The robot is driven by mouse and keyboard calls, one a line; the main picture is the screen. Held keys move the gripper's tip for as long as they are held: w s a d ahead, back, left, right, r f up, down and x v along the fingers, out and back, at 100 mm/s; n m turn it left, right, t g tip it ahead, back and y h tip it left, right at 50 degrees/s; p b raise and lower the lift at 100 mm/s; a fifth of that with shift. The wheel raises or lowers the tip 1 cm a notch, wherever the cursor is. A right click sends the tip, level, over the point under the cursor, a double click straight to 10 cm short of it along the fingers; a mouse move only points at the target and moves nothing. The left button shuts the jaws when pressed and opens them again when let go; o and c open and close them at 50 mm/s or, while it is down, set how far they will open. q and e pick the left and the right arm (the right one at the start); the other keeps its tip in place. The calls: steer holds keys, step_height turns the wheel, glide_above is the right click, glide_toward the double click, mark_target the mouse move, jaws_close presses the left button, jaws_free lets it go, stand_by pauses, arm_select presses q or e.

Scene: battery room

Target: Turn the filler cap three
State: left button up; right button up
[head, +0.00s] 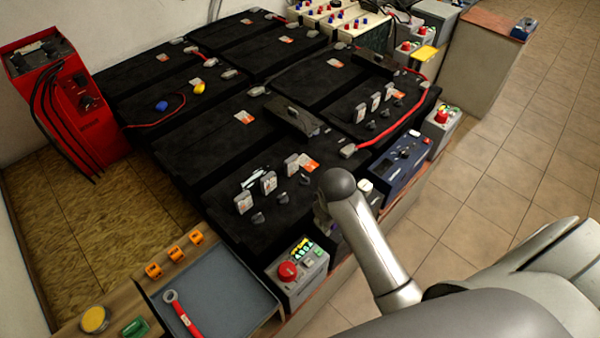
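Small dark round caps stand in a row on the near black battery (285,225), the nearest cap (257,218) being at the left. Another cap (305,180) is at the row's right end. Upright grey pieces (268,182) stand beside them. A similar row with a dark cap (370,126) is on the battery behind. I see no numbers, so I cannot tell which is cap three. My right gripper (323,214) is at the near battery's right front edge, right of the near caps. My wrist mostly hides it, and its fingers are unclear. My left gripper is not in view.
A grey control box (298,276) with a red button stands at the battery's front. A blue-grey tray (215,290) holds a red-handled wrench (180,312). A blue instrument box (400,155) is to the right. A red charger (70,95) stands left. Tiled floor is open at right.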

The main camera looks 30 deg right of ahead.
steer(key=w+d+r+g, duration=0.1)
steer(key=w+d+r, duration=0.1)
steer(key=w, duration=0.7)
step_height(320, 180, up, 7)
steer(key=n+g+y, duration=0.1)
glide_above(305, 177)
step_height(305, 177, down, 10)
steer(key=shift+f, duration=0.15)
steer(key=shift+c, duration=0.5)
jaws_close()
